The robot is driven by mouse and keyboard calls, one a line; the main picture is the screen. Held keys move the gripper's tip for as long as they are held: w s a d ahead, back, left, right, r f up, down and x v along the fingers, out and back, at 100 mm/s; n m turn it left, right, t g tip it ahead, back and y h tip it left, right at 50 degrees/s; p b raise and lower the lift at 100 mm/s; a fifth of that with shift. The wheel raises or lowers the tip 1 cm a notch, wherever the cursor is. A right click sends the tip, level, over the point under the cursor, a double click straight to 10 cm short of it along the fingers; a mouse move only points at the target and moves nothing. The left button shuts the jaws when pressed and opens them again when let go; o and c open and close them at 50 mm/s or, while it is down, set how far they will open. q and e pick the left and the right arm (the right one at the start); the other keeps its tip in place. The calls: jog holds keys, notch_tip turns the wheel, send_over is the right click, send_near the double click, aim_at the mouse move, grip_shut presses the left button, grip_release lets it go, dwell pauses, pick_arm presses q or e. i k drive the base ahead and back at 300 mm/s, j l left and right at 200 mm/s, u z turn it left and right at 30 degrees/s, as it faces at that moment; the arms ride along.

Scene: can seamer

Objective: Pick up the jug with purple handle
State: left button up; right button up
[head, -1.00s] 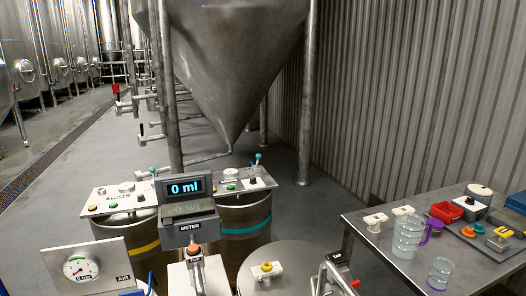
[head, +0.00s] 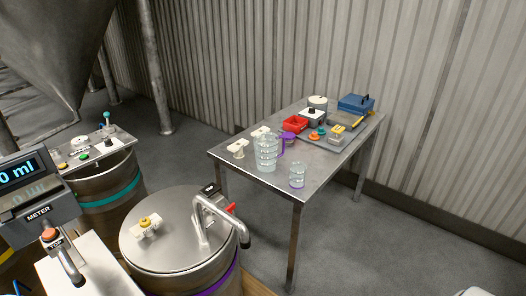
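The jug (head: 266,154) is a clear, ribbed vessel with a purple handle (head: 287,142) on its right side. It stands upright on the metal table (head: 230,160), near the table's left front part in the head view. A smaller clear beaker (head: 297,176) stands to its right, close to the front corner.
A red bin (head: 295,124), a blue box (head: 356,104) and white fittings (head: 238,148) share the table. A lidded steel drum (head: 170,250) with a curved pipe handle stands left of the table. The meter (head: 36,200) is at far left. Floor right of the table is clear.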

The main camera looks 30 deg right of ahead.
aim_at(271, 151)
jog(key=i+l, duration=0.1)
jog(key=l, duration=0.4)
jog(key=i+l+u, duration=0.15)
jog(key=l, duration=0.8)
jog(key=i+u, duration=0.05)
jog(key=i, duration=0.05)
